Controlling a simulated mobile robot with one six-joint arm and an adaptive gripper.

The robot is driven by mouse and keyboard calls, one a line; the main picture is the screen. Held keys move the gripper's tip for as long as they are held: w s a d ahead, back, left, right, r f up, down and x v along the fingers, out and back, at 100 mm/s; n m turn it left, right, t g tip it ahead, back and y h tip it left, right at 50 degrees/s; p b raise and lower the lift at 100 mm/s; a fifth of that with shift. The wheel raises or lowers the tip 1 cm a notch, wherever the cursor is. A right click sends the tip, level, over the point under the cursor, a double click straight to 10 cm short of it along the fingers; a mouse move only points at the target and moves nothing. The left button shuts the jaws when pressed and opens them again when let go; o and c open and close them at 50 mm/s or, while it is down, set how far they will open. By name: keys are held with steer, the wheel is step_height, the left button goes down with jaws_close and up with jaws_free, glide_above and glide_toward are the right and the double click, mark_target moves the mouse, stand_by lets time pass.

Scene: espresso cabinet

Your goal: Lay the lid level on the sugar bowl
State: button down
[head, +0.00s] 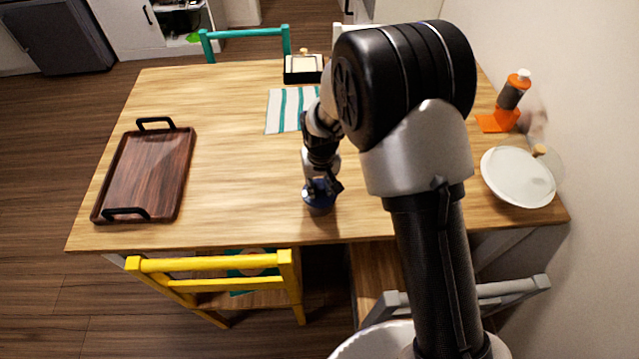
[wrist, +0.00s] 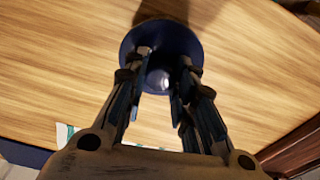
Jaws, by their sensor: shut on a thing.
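A dark blue round lid (wrist: 160,35) with a pale shiny knob (wrist: 158,80) shows in the wrist view between and beyond my fingers. My gripper (wrist: 162,62) is closed in around the knob, with the disc just past the fingertips. In the head view my gripper (head: 322,186) points down over a small blue round body (head: 318,207) near the table's front edge. At this size I cannot separate lid from sugar bowl there, nor tell whether the lid touches a rim or sits level. In the wrist view the disc hides whatever is beneath it.
The wooden table (head: 240,190) is clear left of my gripper. A dark wooden tray (head: 150,175) lies at the left. A striped cloth (head: 285,108) and a black-edged box (head: 303,68) are behind.

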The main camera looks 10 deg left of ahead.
steer(key=c, duration=1.2)
jaws_free()
steer(key=shift+c, duration=0.2)
steer(key=shift+o, duration=0.4)
steer(key=o, duration=0.5)
steer(key=shift+c, duration=0.2)
steer(key=shift+r+p, duration=2.4)
steer(key=shift+r, duration=1.1)
